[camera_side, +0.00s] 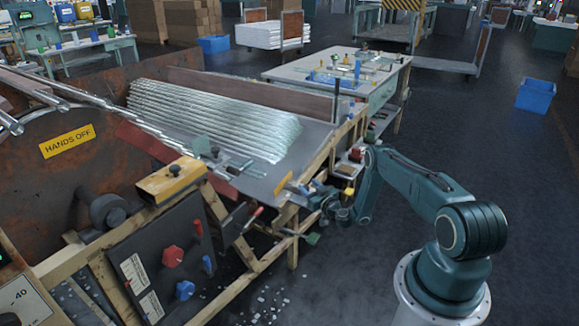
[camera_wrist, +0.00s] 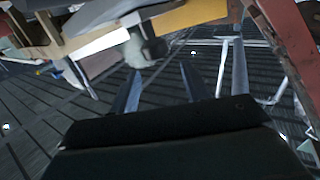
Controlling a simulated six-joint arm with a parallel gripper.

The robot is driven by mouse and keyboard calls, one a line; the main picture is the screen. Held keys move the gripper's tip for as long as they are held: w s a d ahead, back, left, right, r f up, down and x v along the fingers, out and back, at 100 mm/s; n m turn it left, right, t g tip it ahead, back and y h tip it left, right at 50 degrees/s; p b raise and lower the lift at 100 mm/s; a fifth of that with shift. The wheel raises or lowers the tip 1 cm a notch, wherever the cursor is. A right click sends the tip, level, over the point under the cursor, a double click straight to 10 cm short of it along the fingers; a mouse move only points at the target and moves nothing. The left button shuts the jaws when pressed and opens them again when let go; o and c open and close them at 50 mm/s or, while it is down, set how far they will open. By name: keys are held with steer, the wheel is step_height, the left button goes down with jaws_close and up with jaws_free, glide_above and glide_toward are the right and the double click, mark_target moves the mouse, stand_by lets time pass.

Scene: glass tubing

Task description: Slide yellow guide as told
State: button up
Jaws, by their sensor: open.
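A small yellow-orange plate (camera_side: 283,183), which looks like the yellow guide, stands on the near right edge of the metal sheet, beside the glass tubes (camera_side: 215,115). A yellow-orange piece (camera_wrist: 195,14) also shows at the top of the wrist view; I cannot tell for sure that it is the same guide. My gripper (camera_side: 335,208) is low at the right side of the wooden frame, right of and below the plate and apart from it. In the wrist view my gripper (camera_wrist: 160,75) is open, with nothing seen between its fingers. Its fingertips are hard to make out in the side view.
A yellow-topped block (camera_side: 172,178) sits above a dark panel (camera_side: 165,255) with red and blue knobs. The wooden frame (camera_side: 292,215) stands close to my gripper. A bench (camera_side: 340,70) with small items is behind. The floor at right is open, with a blue bin (camera_side: 535,95).

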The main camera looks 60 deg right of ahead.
step_height(320, 180, up, 4)
stand_by(0.4)
